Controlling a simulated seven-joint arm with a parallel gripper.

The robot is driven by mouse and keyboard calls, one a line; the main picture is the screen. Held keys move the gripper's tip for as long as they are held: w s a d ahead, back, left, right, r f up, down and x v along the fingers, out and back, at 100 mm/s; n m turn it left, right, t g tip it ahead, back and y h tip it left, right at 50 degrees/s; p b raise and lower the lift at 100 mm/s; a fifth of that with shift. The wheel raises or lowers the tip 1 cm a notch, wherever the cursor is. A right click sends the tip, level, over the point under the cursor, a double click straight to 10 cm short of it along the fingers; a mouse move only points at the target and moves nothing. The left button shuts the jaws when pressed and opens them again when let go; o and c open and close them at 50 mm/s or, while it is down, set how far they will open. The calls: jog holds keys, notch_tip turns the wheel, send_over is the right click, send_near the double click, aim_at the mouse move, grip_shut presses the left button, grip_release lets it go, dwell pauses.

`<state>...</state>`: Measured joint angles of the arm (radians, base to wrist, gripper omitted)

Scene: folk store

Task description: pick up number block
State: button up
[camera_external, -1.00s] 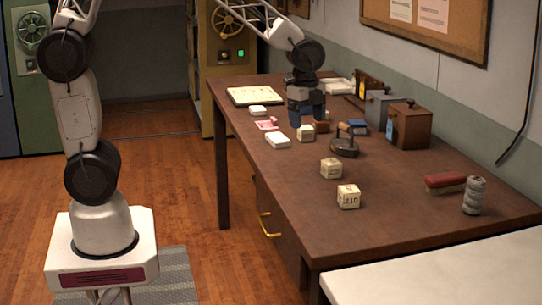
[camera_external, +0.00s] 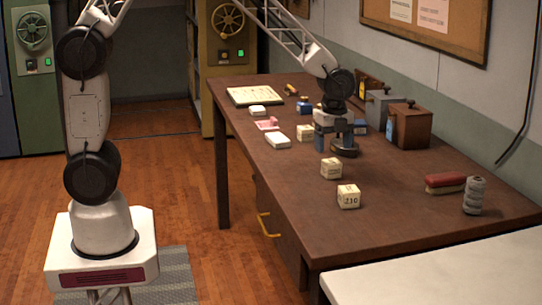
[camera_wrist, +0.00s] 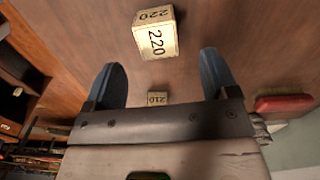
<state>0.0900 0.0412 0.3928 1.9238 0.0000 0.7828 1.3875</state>
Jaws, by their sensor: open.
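Cream number blocks lie on the brown table (camera_external: 410,190). The block marked 210 (camera_external: 348,197) is nearest the front edge. Another block (camera_external: 331,169) sits a little behind it, and a third block (camera_external: 305,132) is farther back, left of my gripper. In the wrist view, a block marked 220 (camera_wrist: 155,35) lies ahead of my open fingers (camera_wrist: 162,80). The 210 block (camera_wrist: 157,98) shows small between them, near the palm edge.
A red brush (camera_external: 445,183) and a grey stacked object (camera_external: 474,196) stand at the right. Wooden and grey boxes (camera_external: 410,128) line the wall side. A white block-like item (camera_external: 278,141) lies at left. Table around the front blocks is clear.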

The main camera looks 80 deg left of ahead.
aim_at(332, 161)
jog(key=shift+f, duration=1.2)
jog(key=shift+s+f, duration=0.15)
jog(key=shift+f, duration=2.45)
jog(key=c, duration=1)
jog(key=shift+r, duration=0.15)
